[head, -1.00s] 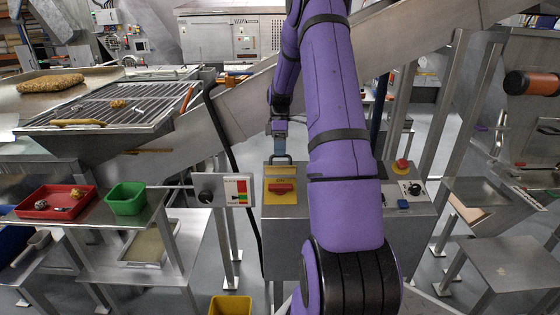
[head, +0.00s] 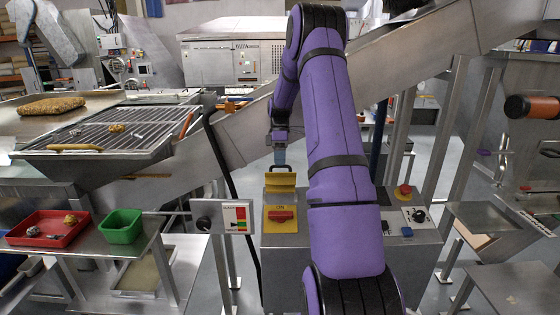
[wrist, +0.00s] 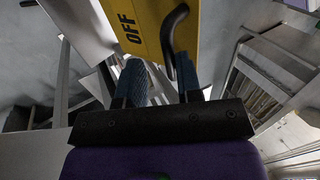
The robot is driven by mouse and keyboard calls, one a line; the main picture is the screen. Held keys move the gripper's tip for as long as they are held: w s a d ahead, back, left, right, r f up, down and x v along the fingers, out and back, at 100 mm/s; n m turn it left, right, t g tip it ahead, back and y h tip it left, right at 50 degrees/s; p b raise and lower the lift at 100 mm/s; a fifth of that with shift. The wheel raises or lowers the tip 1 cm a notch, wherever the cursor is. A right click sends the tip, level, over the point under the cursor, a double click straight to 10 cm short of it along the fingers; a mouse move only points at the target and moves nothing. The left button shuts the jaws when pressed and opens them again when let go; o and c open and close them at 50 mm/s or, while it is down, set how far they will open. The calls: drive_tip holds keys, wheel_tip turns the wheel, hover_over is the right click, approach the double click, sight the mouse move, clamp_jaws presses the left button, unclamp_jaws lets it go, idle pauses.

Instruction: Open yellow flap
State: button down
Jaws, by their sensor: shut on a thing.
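The yellow flap (head: 281,182) stands up from the top of a grey metal box, behind a red switch (head: 282,215) on a yellow plate. In the wrist view the flap (wrist: 150,28) shows the word OFF and a dark curved handle (wrist: 170,35). My gripper (head: 279,158) is at the flap's top edge, shut on the handle. In the wrist view its two blue fingers (wrist: 160,66) flank the handle's lower end; the exact contact is partly hidden.
A control box (head: 224,217) stands left of the switch. An emergency button (head: 404,190) and knobs are to its right. A red tray (head: 46,229) and green bin (head: 122,226) sit on the left shelf. A sloping metal chute (head: 235,135) runs behind my arm.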

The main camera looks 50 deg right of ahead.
drive_tip(key=shift+s+d+f, duration=0.1)
drive_tip(key=shift+s+f, duration=0.05)
drive_tip(key=shift+f, duration=0.5)
drive_tip(key=c, duration=1.2)
unclamp_jaws()
drive_tip(key=shift+d+f, duration=0.15)
drive_tip(key=shift+f, duration=0.05)
drive_tip(key=shift+o, duration=0.2)
drive_tip(key=shift+w+r, duration=0.1)
drive_tip(key=shift+w, duration=0.1)
drive_tip(key=shift+w+r, duration=0.1)
drive_tip(key=shift+r, duration=0.1)
drive_tip(key=s+a+r, duration=0.2)
drive_tip(key=s+a, duration=0.2)
drive_tip(key=s, duration=0.2)
drive_tip(key=s+a+r, duration=0.2)
drive_tip(key=s+a, duration=0.3)
drive_tip(key=s, duration=0.2)
drive_tip(key=shift+s+r, duration=0.2)
drive_tip(key=shift+r, duration=0.2)
drive_tip(key=shift+d, duration=0.1)
